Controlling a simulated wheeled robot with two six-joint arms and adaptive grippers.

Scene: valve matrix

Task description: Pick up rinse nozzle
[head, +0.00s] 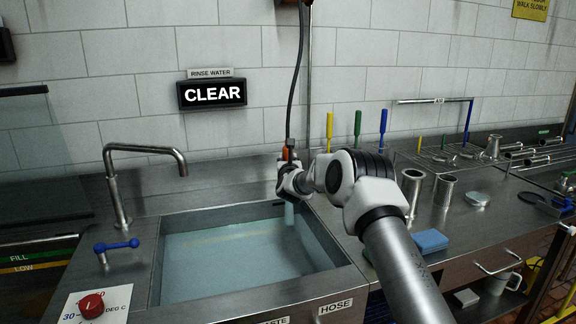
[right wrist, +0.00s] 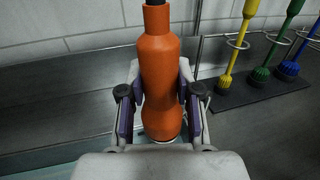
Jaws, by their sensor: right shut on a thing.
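The rinse nozzle (right wrist: 160,75) is an orange, upright body on a dark hose, large in the right wrist view. In the head view only a small orange part (head: 286,154) shows above my gripper, at the back right of the sink. My right gripper (head: 288,182) is shut on the nozzle. In the right wrist view its fingers (right wrist: 160,112) stand on both sides of the lower orange body. A pale stream or tube shows below the gripper in the head view. My left gripper is not in view.
The water-filled sink (head: 335,246) lies below. A steel faucet (head: 118,190) stands at its left, with a blue-handled valve (head: 116,246) and a red knob (head: 91,305). Colored brushes (head: 383,125), steel cups (head: 411,190) and a blue sponge (head: 430,241) are on the right counter.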

